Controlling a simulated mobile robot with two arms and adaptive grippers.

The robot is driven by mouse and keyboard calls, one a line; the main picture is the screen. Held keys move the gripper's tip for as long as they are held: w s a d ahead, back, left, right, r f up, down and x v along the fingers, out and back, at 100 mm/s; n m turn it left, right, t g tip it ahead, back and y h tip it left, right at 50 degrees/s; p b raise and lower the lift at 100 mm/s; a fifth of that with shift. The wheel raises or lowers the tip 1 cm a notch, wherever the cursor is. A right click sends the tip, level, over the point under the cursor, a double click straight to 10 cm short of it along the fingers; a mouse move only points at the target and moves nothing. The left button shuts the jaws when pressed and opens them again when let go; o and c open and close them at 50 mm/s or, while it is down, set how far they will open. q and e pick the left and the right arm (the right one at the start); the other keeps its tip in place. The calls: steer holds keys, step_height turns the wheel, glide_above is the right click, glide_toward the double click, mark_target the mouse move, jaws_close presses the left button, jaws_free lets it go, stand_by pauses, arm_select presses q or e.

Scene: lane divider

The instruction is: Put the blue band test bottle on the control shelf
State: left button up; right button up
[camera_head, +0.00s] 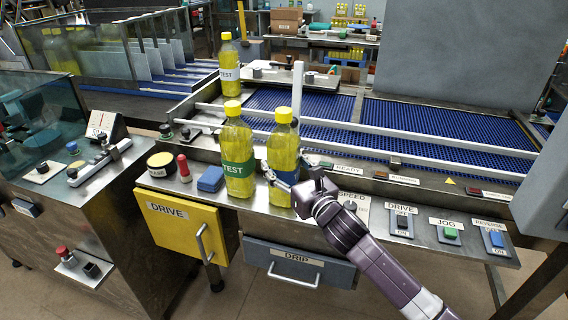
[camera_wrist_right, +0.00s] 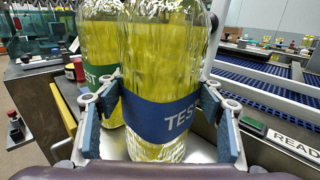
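The blue band test bottle (camera_head: 283,150) holds yellow liquid under a yellow cap and stands upright on the steel control shelf in front of the conveyor. My right gripper (camera_head: 289,180) is at its lower half, with one finger on each side. In the right wrist view the blue band (camera_wrist_right: 165,118) lies between the finger pads of the gripper (camera_wrist_right: 162,85). The pads are very close to the glass; I cannot tell whether they press on it. A green band test bottle (camera_head: 237,155) stands just left of it. My left gripper is not in view.
A white band test bottle (camera_head: 229,66) stands farther back by the blue conveyor (camera_head: 430,125). A blue block (camera_head: 211,179), a red-topped cylinder (camera_head: 184,168) and a yellow round tin (camera_head: 161,164) sit left of the green bottle. Switches line the shelf to the right. The DRIP drawer (camera_head: 298,262) is below.

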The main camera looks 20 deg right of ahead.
steer(key=o, duration=0.4)
steer(key=shift+o, duration=0.2)
steer(key=shift+s+r, duration=0.1)
steer(key=shift+s, duration=0.25)
steer(key=s+d+b, duration=0.1)
steer(key=s+d, duration=0.1)
steer(key=s, duration=0.9)
steer(key=shift+d+b, duration=0.15)
steer(key=shift+b, duration=0.25)
steer(key=shift+s, duration=0.1)
